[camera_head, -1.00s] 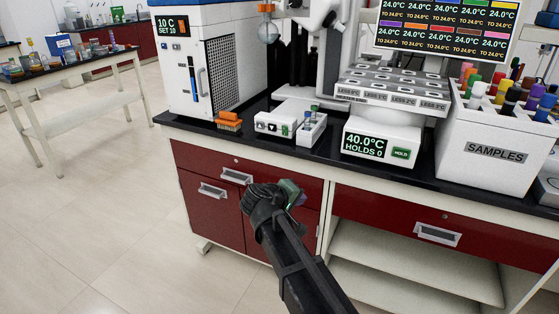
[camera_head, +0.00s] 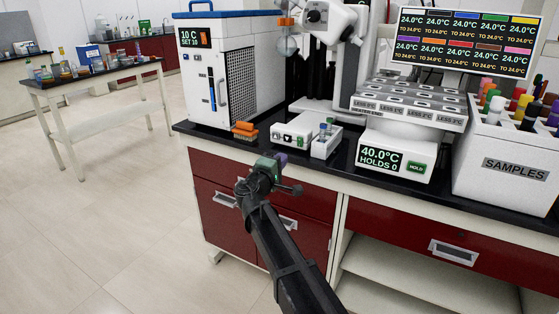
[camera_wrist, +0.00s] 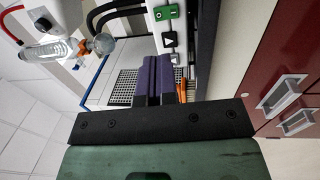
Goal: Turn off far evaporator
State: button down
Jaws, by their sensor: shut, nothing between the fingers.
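A rotary evaporator (camera_head: 330,14) with a round glass flask (camera_head: 287,46) stands on the black bench. A low white control box (camera_head: 292,128) is in front of it, with black controls and a green switch. The wrist view shows the box turned on its side at the top, with the lit green switch (camera_wrist: 166,12) and dark controls (camera_wrist: 168,40). My gripper (camera_head: 282,159) has purple fingers and is in front of the bench edge, below and left of the box, apart from it. In the wrist view its fingers (camera_wrist: 153,80) are together and empty.
A white chiller (camera_head: 215,70) reading 10 C stands left, with an orange-handled brush (camera_head: 244,129) in front. A small tube rack (camera_head: 326,142) is right of the control box.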

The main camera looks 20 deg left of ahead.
aim_at(299, 140)
jog(key=w, duration=0.6)
jog(key=w+d+r+p, duration=0.1)
jog(key=w, duration=0.3)
jog(key=shift+r, duration=0.1)
